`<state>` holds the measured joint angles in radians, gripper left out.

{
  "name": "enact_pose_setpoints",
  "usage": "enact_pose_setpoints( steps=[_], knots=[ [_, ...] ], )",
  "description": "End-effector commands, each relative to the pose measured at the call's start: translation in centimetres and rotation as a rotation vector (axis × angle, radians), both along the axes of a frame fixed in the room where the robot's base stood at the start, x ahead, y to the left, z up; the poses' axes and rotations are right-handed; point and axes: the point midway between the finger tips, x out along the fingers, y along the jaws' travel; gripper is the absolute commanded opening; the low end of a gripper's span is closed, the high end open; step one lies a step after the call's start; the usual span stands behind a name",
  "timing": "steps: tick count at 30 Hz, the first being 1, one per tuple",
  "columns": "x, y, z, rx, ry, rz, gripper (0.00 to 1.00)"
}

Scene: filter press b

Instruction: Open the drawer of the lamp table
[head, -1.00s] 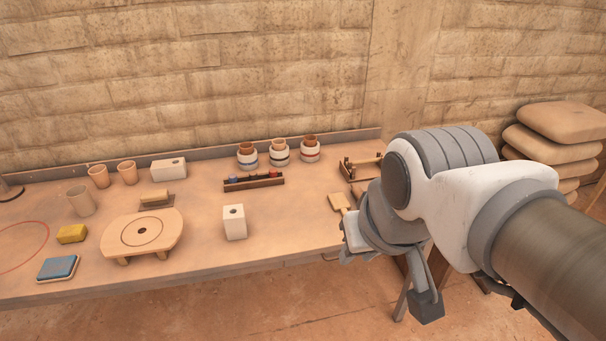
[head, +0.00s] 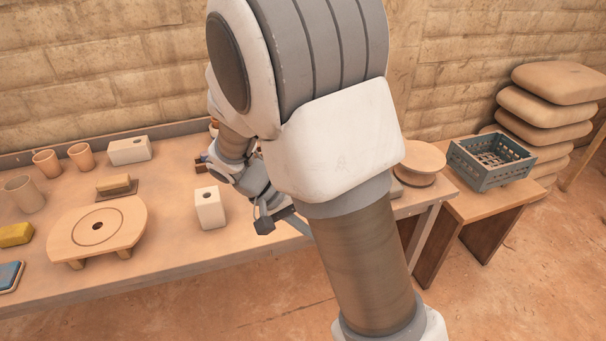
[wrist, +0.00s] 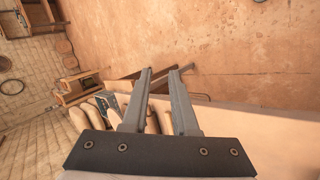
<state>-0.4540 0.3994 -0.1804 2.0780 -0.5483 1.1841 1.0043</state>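I cannot make out a lamp table or its drawer for certain in either current view. In the wrist view, small wooden furniture (wrist: 78,88) stands far off at the left, too small to tell what it is. My gripper (wrist: 163,75) shows in the wrist view with its two fingers apart and nothing between them. In the head view my arm crosses the middle of the picture, and its wrist end is over the long workbench (head: 170,253), partly hidden by my own arm.
On the workbench stand a white block (head: 209,208), a round wooden stand (head: 70,240), a yellow block (head: 15,235) and clay cups (head: 80,157). At the right, a blue-grey crate (head: 490,178) sits on a low wooden table (head: 478,212). Stacked sacks (head: 550,105) are behind. Floor is clear in front.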

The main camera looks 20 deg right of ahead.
Motion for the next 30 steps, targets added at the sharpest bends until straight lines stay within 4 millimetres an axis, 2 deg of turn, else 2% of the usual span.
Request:
enact_pose_setpoints(
  steps=[1, 11, 21, 24, 30],
  knots=[
    [0.5, 0.1, -2.4, -0.064, 0.013, 0.001, 0.27],
    [3.7, 0.4, -12.1, -0.477, -0.053, 0.051, 0.27],
    [6.4, 1.5, -21.9, -0.86, -0.273, 0.244, 0.27],
    [6.9, 2.0, -24.4, -0.937, -0.351, 0.315, 0.27],
    [7.6, 2.6, -27.5, -1.022, -0.468, 0.421, 0.27]
  ],
)
